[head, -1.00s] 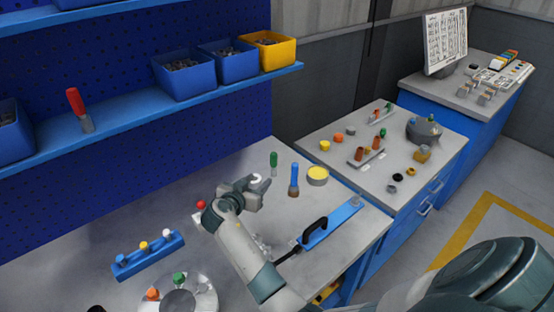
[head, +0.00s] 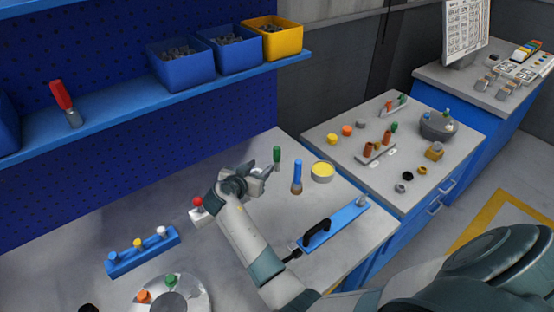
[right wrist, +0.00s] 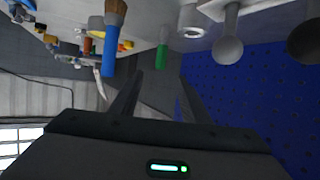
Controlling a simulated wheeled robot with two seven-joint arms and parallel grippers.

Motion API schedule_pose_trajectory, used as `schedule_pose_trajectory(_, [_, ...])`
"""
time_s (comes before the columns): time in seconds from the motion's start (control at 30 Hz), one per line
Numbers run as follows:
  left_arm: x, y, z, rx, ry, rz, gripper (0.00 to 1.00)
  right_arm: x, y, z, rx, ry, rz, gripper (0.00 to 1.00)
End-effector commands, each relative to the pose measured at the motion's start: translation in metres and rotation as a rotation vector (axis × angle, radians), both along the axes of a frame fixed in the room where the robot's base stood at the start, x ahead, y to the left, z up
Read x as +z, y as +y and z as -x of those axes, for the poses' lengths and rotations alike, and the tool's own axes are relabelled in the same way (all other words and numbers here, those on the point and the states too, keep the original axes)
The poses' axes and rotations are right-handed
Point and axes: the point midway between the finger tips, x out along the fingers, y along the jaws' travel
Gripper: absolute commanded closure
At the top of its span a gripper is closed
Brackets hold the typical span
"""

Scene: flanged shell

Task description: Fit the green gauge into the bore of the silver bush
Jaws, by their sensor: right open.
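The green gauge (head: 277,154) stands upright on the grey bench in the head view. It also shows in the right wrist view (right wrist: 161,56), ahead of the fingers and in line with the gap between them. The silver bush (head: 257,171) is behind my right gripper in the head view and mostly hidden. The right wrist view shows it as a pale ring (right wrist: 190,20) beside the gauge, with its dark bore facing me. My right gripper (head: 267,181) is open and empty, close to the gauge but apart from it. My left gripper is not in view.
A blue-handled brush (head: 297,176) and a yellow-topped tin (head: 321,171) stand right of the gauge. A blue plate with a black handle (head: 333,228) lies nearer. A blue rack (head: 142,252) and a round fixture (head: 172,300) are at lower left.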

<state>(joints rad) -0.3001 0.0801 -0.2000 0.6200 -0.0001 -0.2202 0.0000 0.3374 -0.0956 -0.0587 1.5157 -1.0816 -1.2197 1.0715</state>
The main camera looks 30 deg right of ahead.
Motion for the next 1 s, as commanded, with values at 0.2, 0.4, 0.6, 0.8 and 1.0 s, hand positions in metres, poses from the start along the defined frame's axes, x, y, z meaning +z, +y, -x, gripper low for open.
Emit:
schedule_pose_trajectory(0.2, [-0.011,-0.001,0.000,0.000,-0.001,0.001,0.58,-0.012,-0.022,-0.014,-0.001,0.001,0.003,0.58])
schedule_pose_trajectory(0.4, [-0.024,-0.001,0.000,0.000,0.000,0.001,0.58,-0.027,-0.049,-0.034,-0.002,-0.002,0.004,0.58])
schedule_pose_trajectory(0.6, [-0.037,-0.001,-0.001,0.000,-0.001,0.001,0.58,-0.040,-0.075,-0.051,-0.002,-0.001,0.002,0.58])
schedule_pose_trajectory(0.8, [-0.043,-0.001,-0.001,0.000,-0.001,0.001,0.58,-0.045,-0.088,-0.061,-0.001,0.000,0.001,0.58])
schedule_pose_trajectory(1.0, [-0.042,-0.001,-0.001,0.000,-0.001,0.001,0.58,-0.045,-0.089,-0.062,0.000,-0.001,-0.001,0.58])
